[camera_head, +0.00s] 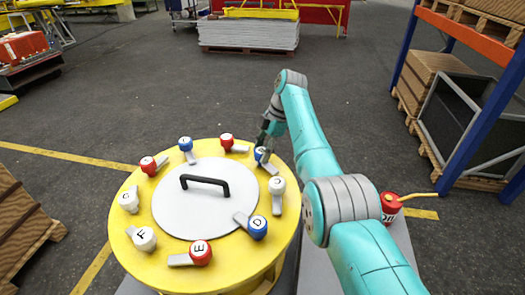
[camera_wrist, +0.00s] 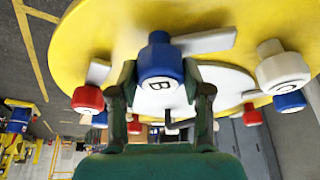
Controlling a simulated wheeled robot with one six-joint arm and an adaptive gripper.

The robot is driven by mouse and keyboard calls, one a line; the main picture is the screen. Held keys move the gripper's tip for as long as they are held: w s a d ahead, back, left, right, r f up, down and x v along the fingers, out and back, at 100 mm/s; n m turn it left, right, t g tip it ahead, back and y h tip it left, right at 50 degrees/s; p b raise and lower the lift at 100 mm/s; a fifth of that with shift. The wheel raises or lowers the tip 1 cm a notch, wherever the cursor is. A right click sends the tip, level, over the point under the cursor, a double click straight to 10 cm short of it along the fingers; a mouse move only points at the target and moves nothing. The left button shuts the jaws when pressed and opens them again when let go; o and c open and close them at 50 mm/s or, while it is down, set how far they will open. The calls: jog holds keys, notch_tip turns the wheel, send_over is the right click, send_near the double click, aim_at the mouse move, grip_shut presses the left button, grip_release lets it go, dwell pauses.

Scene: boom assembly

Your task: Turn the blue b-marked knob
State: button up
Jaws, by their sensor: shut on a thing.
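The blue knob marked B (camera_wrist: 158,62) is upside down in the wrist view, with a grey lever (camera_wrist: 205,40) pointing right from it. In the head view the same blue knob (camera_head: 261,154) sits at the right back of the yellow round table (camera_head: 135,250), partly hidden by my gripper. My gripper (camera_wrist: 160,95) has one finger on each side of the knob and is shut on it. In the head view my gripper (camera_head: 266,140) reaches down over the table's rim to the knob.
Other red, white and blue lettered knobs with grey levers ring the table, including a white knob (camera_head: 277,185) and a blue D knob (camera_head: 258,227). A black handle (camera_head: 205,185) stands on the central grey disc. A red can (camera_head: 390,205) stands right of my arm.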

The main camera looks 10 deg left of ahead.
aim_at(263, 150)
dwell(0.5)
jog(key=o, duration=1.2)
jog(key=shift+c, duration=0.2)
notch_tip(263, 150, up, 10)
